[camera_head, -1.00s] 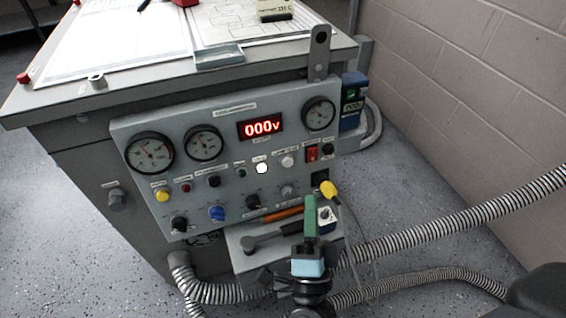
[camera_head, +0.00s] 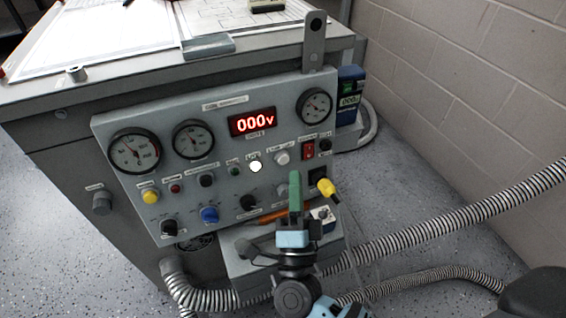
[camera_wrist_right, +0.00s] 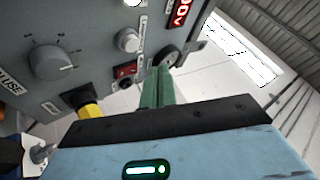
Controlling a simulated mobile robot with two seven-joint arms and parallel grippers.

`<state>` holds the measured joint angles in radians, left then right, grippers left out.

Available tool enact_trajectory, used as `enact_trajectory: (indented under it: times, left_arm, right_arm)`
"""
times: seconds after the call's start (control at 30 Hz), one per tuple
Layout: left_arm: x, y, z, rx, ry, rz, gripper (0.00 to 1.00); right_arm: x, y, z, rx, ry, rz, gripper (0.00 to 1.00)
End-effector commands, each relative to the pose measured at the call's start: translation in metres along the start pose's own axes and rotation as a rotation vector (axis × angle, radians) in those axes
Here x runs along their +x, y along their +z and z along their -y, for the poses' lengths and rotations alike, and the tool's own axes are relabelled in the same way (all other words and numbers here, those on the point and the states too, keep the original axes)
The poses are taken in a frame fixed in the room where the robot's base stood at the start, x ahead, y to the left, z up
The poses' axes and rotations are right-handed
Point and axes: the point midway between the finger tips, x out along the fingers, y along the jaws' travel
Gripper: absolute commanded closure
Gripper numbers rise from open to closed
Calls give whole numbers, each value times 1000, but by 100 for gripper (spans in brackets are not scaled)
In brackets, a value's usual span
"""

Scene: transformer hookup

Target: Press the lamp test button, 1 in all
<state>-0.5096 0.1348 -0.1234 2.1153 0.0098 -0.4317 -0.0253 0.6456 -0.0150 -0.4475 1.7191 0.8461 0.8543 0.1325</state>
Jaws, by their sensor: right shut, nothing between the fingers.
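The lamp test button appears to be the pale round button (camera_head: 281,157) on the grey panel, below a small label that is hard to read. It also shows in the right wrist view (camera_wrist_right: 128,40). A brightly lit white lamp (camera_head: 255,167) sits just left of it. My right gripper (camera_head: 295,178) is shut and empty, its green fingers pointing up in front of the panel, a little below and right of the button in the picture. In the wrist view its fingers (camera_wrist_right: 158,88) are apart from the button. My left gripper is not in view.
A red rocker switch (camera_head: 308,150) is right of the button. A yellow plug (camera_head: 326,187) with a cable is close to my right gripper. Knobs, including a blue one (camera_head: 210,214), line the lower panel.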

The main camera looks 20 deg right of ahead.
Motion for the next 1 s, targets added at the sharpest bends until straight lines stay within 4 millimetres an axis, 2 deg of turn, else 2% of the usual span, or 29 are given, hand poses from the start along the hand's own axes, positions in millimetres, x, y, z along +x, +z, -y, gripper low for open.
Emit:
enact_trajectory:
  times: [0.1,0.33,1.0]
  left_arm:
    - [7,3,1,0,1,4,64]
    - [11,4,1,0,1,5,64]
    - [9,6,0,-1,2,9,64]
  right_arm:
    - [8,8,-8,-1,1,1,100]
    - [18,14,-14,0,1,1,100]
    - [20,15,-14,0,0,1,100]
